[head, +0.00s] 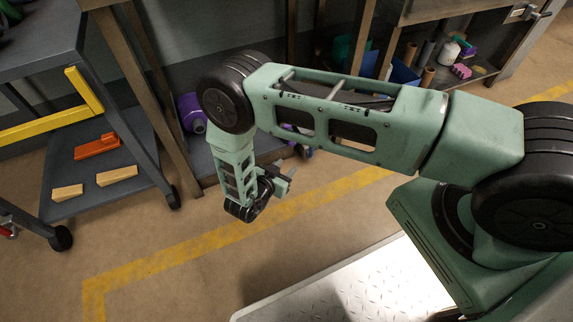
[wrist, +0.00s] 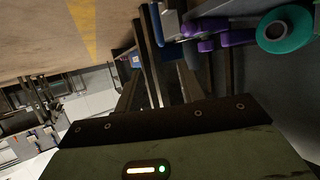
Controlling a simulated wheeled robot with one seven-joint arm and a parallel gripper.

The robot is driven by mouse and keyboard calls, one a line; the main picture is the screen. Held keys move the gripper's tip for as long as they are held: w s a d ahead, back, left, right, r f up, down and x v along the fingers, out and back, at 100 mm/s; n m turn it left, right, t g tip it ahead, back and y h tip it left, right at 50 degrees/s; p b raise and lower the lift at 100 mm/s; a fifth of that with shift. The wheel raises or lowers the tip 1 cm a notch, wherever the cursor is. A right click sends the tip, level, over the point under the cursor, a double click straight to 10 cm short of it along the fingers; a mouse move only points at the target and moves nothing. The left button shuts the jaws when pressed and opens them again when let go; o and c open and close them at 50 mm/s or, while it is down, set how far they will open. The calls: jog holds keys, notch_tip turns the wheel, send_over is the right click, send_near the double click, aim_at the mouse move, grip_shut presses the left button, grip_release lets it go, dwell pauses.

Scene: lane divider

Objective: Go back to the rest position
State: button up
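My gripper (head: 284,180) hangs at the end of my bent green arm in the head view, above the floor near the yellow floor line. It is small and dark there, and its two fingers cannot be made out apart. I see nothing clearly held in it. The wrist view shows my green housing with its dark edge along the bottom, and the fingers are not clear there, so I cannot tell whether the gripper is open or shut.
A grey cart (head: 139,173) with wooden blocks (head: 117,175) and an orange tool (head: 97,147) stands at the left. A purple bottle (head: 192,113) is on a low shelf behind my arm. A shelf with bottles (head: 448,53) is at the back right.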

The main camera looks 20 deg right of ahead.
dwell(0.4)
jog(key=w+a+r+n+y, duration=0.1)
jog(key=w+a+r+y, duration=0.25)
jog(key=a+r, duration=0.2)
jog(key=w+a+r+n+y, duration=0.25)
jog(key=a+r+y, duration=0.2)
jog(key=a, duration=0.25)
jog(key=s+a+r+n+g+y+p, duration=0.1)
jog(key=s+a+r+n+y, duration=0.15)
jog(key=a+r, duration=0.4)
jog(key=s+a+r+n+g+y+p, duration=0.1)
jog(key=s+a+r+n+y, duration=0.2)
jog(key=r, duration=0.7)
jog(key=s+d+r+n+g+y, duration=0.25)
jog(key=s+r+n+g, duration=0.2)
jog(key=s+r, duration=0.8)
jog(key=s+d+r+n+g+h+p, duration=0.1)
jog(key=s+d+r+n+h, duration=0.15)
jog(key=s+d, duration=0.4)
jog(key=s+d+r+n+h+p, duration=0.1)
jog(key=s+d+r+n+h, duration=0.15)
jog(key=s+d, duration=0.4)
notch_tip(320, 180, up, 38)
jog(key=w+p, duration=0.1)
jog(key=p, duration=3.6)
jog(key=shift+w+a+f+y, duration=0.15)
jog(key=shift+a+f+y, duration=0.1)
jog(key=shift+y, duration=0.15)
